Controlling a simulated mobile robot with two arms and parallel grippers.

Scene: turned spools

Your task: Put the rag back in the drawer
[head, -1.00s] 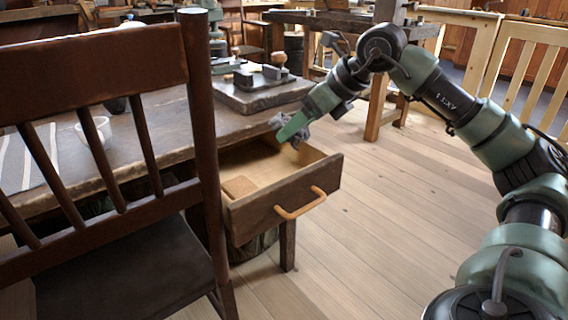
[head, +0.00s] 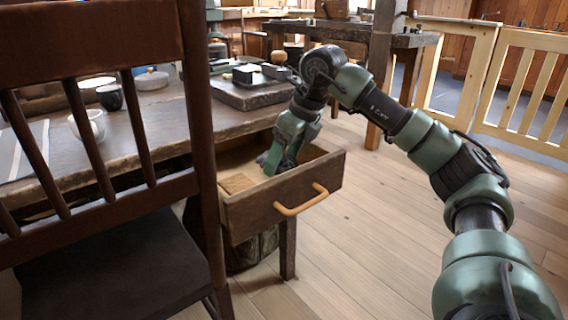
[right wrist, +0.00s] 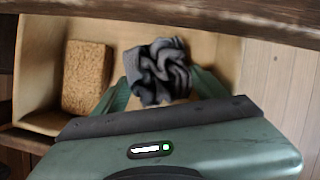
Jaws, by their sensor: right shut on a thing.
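The rag (right wrist: 158,70) is a crumpled dark grey cloth. In the right wrist view it sits between the fingers of my right gripper (right wrist: 160,88), which is shut on it. In the head view the right gripper (head: 272,163) reaches down inside the open drawer (head: 285,199), and the rag (head: 287,163) shows only in part beside the fingers. The drawer is wooden with an orange-brown handle and is pulled out from the table. I cannot tell whether the rag touches the drawer floor. My left gripper is not in view.
A tan sponge-like block (right wrist: 87,78) lies in the drawer, left of the rag; it also shows in the head view (head: 237,183). A dark wooden chair (head: 195,130) stands close at the left. The worn table (head: 165,115) holds cups and a dark slab. Floor right of the drawer is clear.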

